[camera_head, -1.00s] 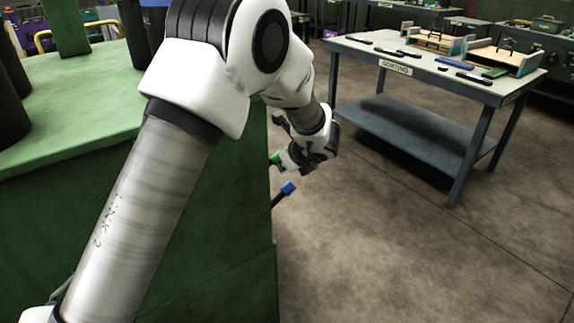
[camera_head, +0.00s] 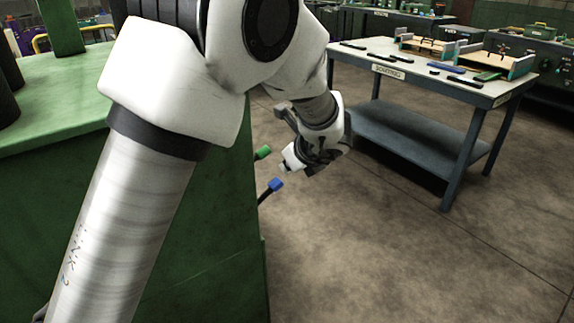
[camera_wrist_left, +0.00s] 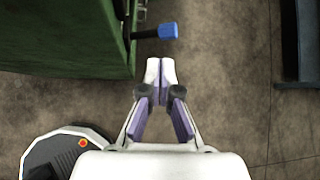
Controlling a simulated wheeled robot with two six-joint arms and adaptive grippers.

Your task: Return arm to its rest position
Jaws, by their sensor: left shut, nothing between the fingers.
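My left arm comes in from the left across the head view. Its gripper (camera_head: 287,165) hangs beside the green machine, above the floor. In the left wrist view the two fingers (camera_wrist_left: 160,68) are together at the tips with nothing between them. A blue sleeve (camera_head: 276,184) sits on the end of a dark lever on the machine's side, and a green sleeve (camera_head: 263,152) sits on another just above it. In the left wrist view the blue sleeve (camera_wrist_left: 167,31) lies just beyond the fingertips, apart from them. My right gripper is not in view.
The green machine (camera_head: 215,230) fills the left side, close to my arm. A grey-blue sorting table (camera_head: 385,70) with trays and tools stands at the right. Workbenches line the back. The floor (camera_head: 400,250) between machine and table is clear.

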